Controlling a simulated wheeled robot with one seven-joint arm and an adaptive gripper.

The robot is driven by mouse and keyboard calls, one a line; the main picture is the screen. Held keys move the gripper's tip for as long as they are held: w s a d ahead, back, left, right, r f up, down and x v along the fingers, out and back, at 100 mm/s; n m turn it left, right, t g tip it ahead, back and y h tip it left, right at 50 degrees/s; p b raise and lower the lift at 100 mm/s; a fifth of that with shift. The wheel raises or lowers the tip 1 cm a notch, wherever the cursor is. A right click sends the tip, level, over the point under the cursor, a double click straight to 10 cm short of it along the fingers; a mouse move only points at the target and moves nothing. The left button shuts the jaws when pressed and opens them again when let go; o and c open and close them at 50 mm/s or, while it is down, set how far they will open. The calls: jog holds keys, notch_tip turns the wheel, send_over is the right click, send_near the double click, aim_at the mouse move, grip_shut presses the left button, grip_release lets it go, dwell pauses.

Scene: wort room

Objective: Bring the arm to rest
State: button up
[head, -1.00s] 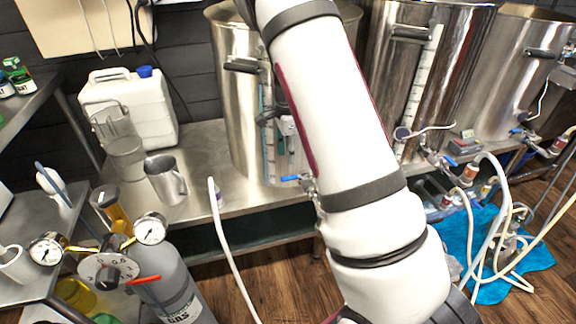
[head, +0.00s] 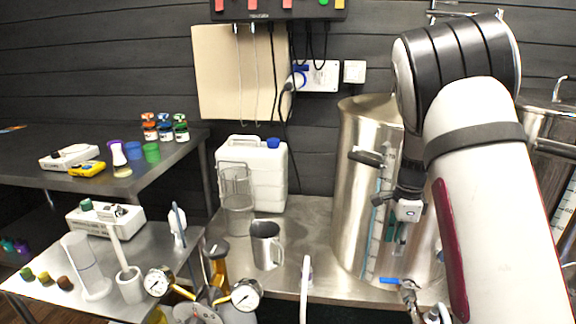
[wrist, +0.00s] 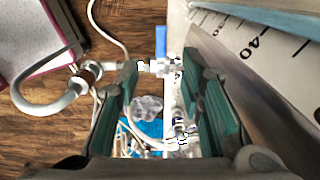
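My arm (head: 490,190) reaches in from the right in the head view and bends at the top, so its end hangs in front of the left steel kettle (head: 352,165). My gripper (head: 398,232) points down beside the kettle's level scale. In the wrist view my gripper (wrist: 160,95) has its two green-padded fingers apart, with nothing between them. The kettle's wall with its scale marks (wrist: 262,60) lies close on the right of the fingers there. Whether the gripper touches the kettle cannot be told.
Gauges (head: 245,294) stand in front. A hose (wrist: 45,105) and valve show below the gripper. A side table (head: 100,270) holds lab ware.

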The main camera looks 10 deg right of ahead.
jog(key=s+a+r+n+y, duration=0.1)
jog(key=s+a+r+n, duration=0.45)
jog(key=s+r, duration=0.3)
jog(key=s+a+r+n+y, duration=0.1)
jog(key=s+a+r+n, duration=0.4)
jog(key=s+a+r, duration=0.3)
jog(key=s+a+n+t+h, duration=0.1)
jog(key=s+a+n+h, duration=0.15)
jog(key=s+n, duration=1.4)
jog(key=s+r+m+t+p, duration=0.1)
jog(key=s+r+m+p, duration=0.1)
jog(key=r+p, duration=0.6)
jog(key=s+r+m+t+p, duration=0.2)
jog(key=s+r+m+p, duration=0.1)
jog(key=r+p, duration=0.6)
jog(key=shift+a+r+m, duration=0.35)
jog(key=shift+r+m, duration=0.05)
jog(key=shift+r, duration=0.3)
jog(key=shift+d+y, duration=0.15)
jog(key=shift+y, duration=0.1)
